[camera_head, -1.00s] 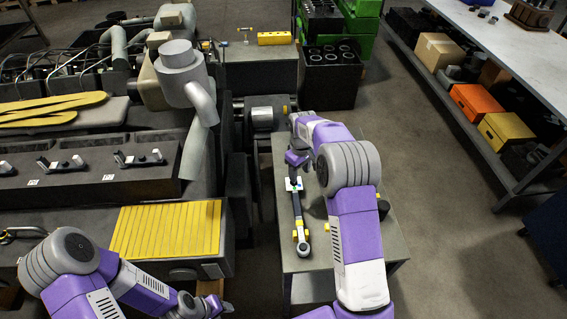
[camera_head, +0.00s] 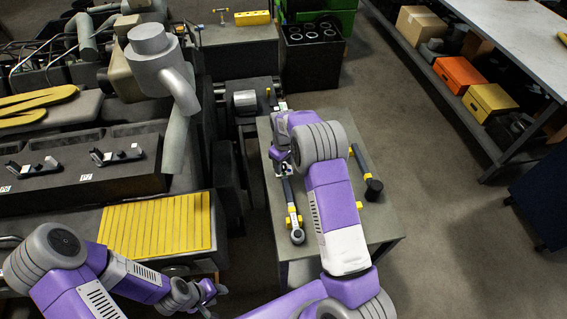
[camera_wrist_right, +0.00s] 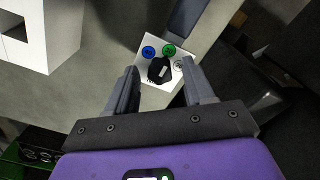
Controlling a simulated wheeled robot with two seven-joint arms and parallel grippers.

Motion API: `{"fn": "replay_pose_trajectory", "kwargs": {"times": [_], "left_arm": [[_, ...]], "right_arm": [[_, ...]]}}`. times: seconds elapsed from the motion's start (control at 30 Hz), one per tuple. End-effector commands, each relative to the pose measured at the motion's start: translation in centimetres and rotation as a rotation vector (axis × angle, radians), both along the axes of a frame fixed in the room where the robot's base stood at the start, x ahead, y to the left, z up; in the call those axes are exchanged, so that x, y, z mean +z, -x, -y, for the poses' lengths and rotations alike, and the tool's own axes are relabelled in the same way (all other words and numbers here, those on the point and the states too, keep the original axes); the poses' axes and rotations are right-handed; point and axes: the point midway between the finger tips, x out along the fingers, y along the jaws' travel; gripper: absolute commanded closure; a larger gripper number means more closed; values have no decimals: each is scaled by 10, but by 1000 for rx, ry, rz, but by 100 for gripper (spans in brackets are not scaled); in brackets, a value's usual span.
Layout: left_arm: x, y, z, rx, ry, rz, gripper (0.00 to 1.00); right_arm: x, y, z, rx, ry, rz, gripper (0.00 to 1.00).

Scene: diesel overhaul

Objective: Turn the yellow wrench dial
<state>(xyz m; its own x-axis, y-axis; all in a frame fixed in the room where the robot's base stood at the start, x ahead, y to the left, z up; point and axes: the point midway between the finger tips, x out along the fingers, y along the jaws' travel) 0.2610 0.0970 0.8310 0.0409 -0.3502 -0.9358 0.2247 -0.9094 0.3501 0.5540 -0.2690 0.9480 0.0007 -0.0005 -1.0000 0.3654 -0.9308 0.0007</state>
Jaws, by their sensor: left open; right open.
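A long wrench (camera_head: 291,208) with a dark shaft and yellow parts lies on the small grey table (camera_head: 345,236). My right gripper (camera_head: 281,164) is over the far end of this wrench, partly hidden by my own arm. In the right wrist view my right gripper (camera_wrist_right: 160,78) is open and empty. A small white panel (camera_wrist_right: 150,97) with a black knob (camera_wrist_right: 160,70) and blue, green and white round marks shows between and beyond its fingertips; contact cannot be told. I see no yellow dial. My left gripper (camera_head: 211,291) is open and empty, low beside the yellow slatted panel (camera_head: 155,225).
A black-headed mallet (camera_head: 373,187) lies on the small table, right of my right arm. The grey engine (camera_head: 80,165) stands at the left. A shelf with an orange box (camera_head: 459,74) and a yellow box (camera_head: 489,101) is at the right. The floor between is clear.

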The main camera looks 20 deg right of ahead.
Motion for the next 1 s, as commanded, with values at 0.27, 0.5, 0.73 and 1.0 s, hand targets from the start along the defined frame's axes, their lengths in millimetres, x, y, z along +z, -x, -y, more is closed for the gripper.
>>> {"fn": "replay_pose_trajectory", "kwargs": {"times": [0.27,0.5,0.73,1.0], "left_arm": [[0,0,0,0,0,0,57],[0,0,0,0,0,0,57],[-1,0,0,0,0,0,57],[-6,0,0,0,0,0,57]], "right_arm": [[0,0,0,0,0,0,72],[0,0,0,0,0,0,100],[0,0,0,-26,0,0,100],[0,0,0,-169,0,0,100]]}}
